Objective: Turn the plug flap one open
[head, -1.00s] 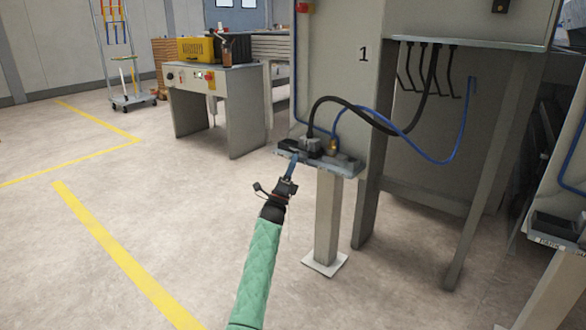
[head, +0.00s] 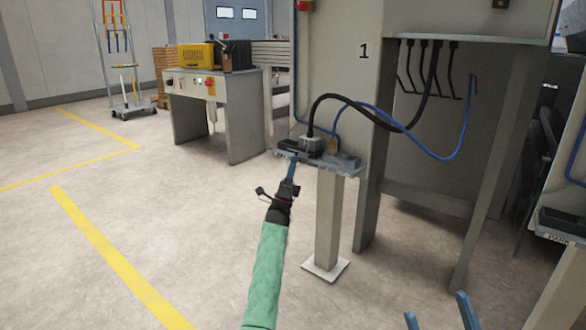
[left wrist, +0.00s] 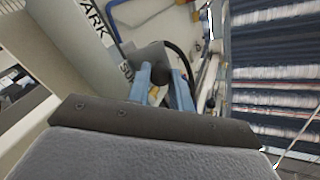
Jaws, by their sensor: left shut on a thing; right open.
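A small ledge (head: 348,166) on a grey post carries a dark socket box with a plug (head: 312,143) and a black cable. The plug flap is too small to make out clearly in the head view. My left gripper (head: 294,160) reaches the front left edge of the ledge from below. In the left wrist view its blue fingers (left wrist: 164,84) are shut on a small dark piece (left wrist: 163,73), apparently the plug flap; the fingers hide part of it. A grey block is just behind it. My right gripper (head: 437,310) is open and empty at the lower right, away from the ledge.
The grey machine housing marked 1 (head: 363,50) stands right behind the ledge. A second ledge (head: 560,222) is at the right edge.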

